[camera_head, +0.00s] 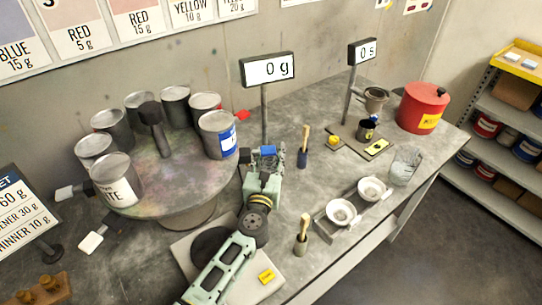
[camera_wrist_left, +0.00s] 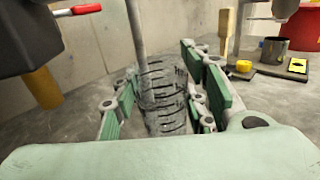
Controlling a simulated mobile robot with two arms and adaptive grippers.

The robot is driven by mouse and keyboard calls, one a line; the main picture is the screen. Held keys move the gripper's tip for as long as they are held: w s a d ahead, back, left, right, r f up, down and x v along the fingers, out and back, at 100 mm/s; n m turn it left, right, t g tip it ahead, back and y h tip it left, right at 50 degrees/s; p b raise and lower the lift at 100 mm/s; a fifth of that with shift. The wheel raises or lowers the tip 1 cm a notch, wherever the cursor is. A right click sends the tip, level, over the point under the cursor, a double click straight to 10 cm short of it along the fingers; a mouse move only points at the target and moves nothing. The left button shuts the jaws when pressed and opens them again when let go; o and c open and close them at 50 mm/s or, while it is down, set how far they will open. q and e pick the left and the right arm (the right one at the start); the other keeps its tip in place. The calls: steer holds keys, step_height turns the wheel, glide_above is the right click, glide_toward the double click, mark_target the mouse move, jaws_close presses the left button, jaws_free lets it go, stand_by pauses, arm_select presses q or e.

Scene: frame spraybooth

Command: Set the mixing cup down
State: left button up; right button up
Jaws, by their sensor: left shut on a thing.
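The mixing cup (camera_wrist_left: 163,95) is clear, with dark graduation marks. In the left wrist view it stands between the green-padded fingers of my left gripper (camera_wrist_left: 165,100), which is shut on it. In the head view my left gripper (camera_head: 266,160) is over the middle of the bench, in front of the post of the "0 g" display (camera_head: 268,69); the cup is hard to make out there. The wrist view does not clearly show whether the cup's base touches the bench. My right gripper is not in view.
A scale (camera_head: 262,293) with a dark round plate lies under my left arm. A turntable of paint cans (camera_head: 128,205) stands left. Brushes in holders (camera_head: 303,147), a strainer stand (camera_head: 323,222), another clear cup (camera_head: 405,166) and a red pot (camera_head: 422,108) stand right. Bare bench lies between them.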

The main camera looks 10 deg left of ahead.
arm_select(q)
steer(key=w+f+b, duration=0.1)
steer(key=w+f, duration=0.2)
steer(key=shift+w+f, duration=0.25)
steer(key=shift+w, duration=0.1)
steer(key=shift+f, duration=0.15)
steer(key=o, duration=0.8)
steer(key=shift+b, duration=0.3)
steer(key=shift+o, duration=0.2)
